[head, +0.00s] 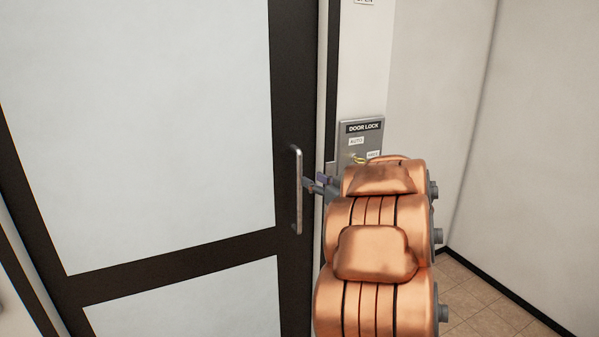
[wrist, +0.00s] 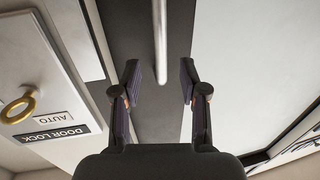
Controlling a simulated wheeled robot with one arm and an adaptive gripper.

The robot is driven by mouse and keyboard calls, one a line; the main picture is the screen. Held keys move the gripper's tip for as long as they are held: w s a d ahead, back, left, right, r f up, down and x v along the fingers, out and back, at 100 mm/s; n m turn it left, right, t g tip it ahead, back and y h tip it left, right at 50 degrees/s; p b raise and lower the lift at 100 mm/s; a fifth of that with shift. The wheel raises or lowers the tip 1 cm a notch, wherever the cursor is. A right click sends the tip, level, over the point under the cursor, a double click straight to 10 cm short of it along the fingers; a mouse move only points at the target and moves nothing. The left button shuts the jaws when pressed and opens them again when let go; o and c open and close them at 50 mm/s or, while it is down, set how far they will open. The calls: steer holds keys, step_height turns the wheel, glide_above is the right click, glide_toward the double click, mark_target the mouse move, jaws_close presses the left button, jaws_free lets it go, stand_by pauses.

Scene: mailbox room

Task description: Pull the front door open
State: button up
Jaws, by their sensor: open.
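The front door (head: 292,75) has a dark frame and pale glass panels, and it looks shut. Its handle (head: 297,190) is a vertical silver bar on the door's right side. The handle also shows in the wrist view (wrist: 160,40), running down from the top edge and ending between the fingertips' lines. My gripper (wrist: 160,72) is open and empty, with one finger to each side of the bar's line. In the head view my copper-coloured arm hides most of the gripper, and only its fingers show close to the right of the handle. Contact with the bar cannot be told.
A metal door lock plate (head: 361,128) with AUTO and other labels is on the wall right of the door. A brass key (wrist: 18,106) sits in it. A bare wall (head: 540,150) and tiled floor (head: 480,300) lie to the right.

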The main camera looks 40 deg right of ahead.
mark_target(301, 173)
steer(key=shift+w+d+p, duration=0.15)
steer(key=shift+w+p, duration=0.2)
steer(key=shift+w, duration=0.9)
steer(key=shift+w+d+p, duration=0.2)
steer(key=shift+w+p, duration=0.1)
steer(key=shift+w, duration=1)
steer(key=shift+w+d+p, duration=0.15)
steer(key=shift+w+p, duration=0.2)
steer(key=shift+w, duration=0.9)
jaws_close()
